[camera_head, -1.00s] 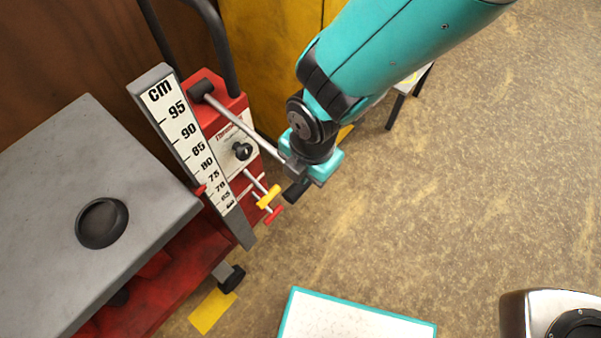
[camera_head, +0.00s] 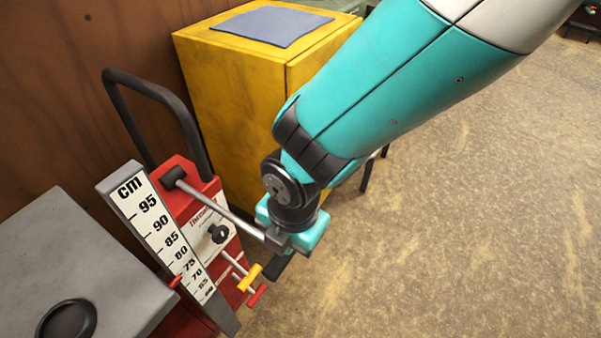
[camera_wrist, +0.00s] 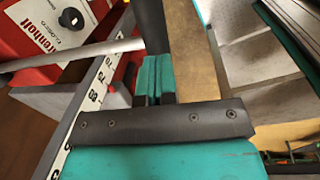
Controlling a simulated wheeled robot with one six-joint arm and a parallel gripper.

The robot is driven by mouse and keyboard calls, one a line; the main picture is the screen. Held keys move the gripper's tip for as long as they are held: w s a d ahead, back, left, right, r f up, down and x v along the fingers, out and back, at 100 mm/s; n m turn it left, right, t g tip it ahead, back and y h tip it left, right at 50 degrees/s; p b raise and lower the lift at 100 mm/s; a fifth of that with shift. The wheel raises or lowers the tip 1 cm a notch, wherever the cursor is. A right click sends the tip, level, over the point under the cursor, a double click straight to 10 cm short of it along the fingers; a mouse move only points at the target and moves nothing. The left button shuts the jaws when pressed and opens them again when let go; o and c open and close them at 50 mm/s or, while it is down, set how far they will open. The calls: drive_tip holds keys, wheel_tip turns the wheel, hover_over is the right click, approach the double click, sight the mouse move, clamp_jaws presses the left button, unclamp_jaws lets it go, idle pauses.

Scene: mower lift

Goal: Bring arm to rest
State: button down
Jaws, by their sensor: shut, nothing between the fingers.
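My teal arm reaches in from the upper right in the head view. My gripper (camera_head: 281,262) is at its lower end, just right of the red lift's control panel and the yellow and red handles. In the wrist view the teal fingers of my gripper (camera_wrist: 154,78) are together with nothing between them. A grey lever bar (camera_head: 222,212) runs from the lift to beside my gripper; I cannot tell whether they touch.
The red mower lift (camera_head: 188,178) has a cm scale (camera_head: 164,238), a black push handle (camera_head: 157,84) and a grey platform (camera_head: 62,262). A yellow cabinet (camera_head: 226,92) with a blue cloth (camera_head: 272,26) stands behind. Open floor (camera_head: 470,230) lies to the right.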

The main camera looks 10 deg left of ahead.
drive_tip(key=w+d+r+m+y+p, duration=0.2)
drive_tip(key=d+r+m, duration=0.95)
drive_tip(key=r, duration=0.35)
drive_tip(key=s+d+r+m+y+p, duration=0.1)
drive_tip(key=s+d+r+m+p, duration=0.1)
drive_tip(key=s+d+r+m, duration=0.5)
wheel_tip(320, 180, up, 2)
drive_tip(key=d+m, duration=0.2)
drive_tip(key=m, duration=0.3)
drive_tip(key=shift+d+m+g, duration=0.3)
drive_tip(key=shift+d+m, duration=0.05)
drive_tip(key=shift+r, duration=0.1)
